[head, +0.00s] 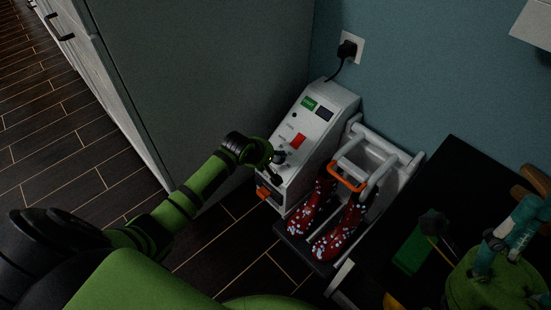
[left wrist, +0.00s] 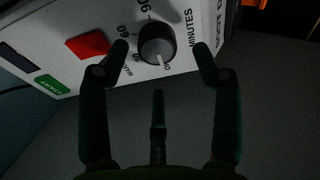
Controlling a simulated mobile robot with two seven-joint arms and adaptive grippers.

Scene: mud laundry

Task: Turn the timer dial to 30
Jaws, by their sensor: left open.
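The timer dial (left wrist: 156,42) is a round dark knob on the white panel of a boot-dryer machine (head: 325,112), with printed numbers and "MINUTES" around it. In the left wrist view its pale pointer mark points down the picture, near a "0". My left gripper (left wrist: 160,50) is open, with one finger on each side of the dial; I cannot tell whether either finger touches it. In the head view my left gripper (head: 277,165) is at the machine's sloped front panel and mostly hides the dial.
A red switch (left wrist: 88,44) and a green label (left wrist: 52,84) are on the same panel. Red spotted boots (head: 335,232) stand on the dryer's tray to the right. A grey cabinet side (head: 205,70) is at the left, and a black table (head: 445,180) at the right.

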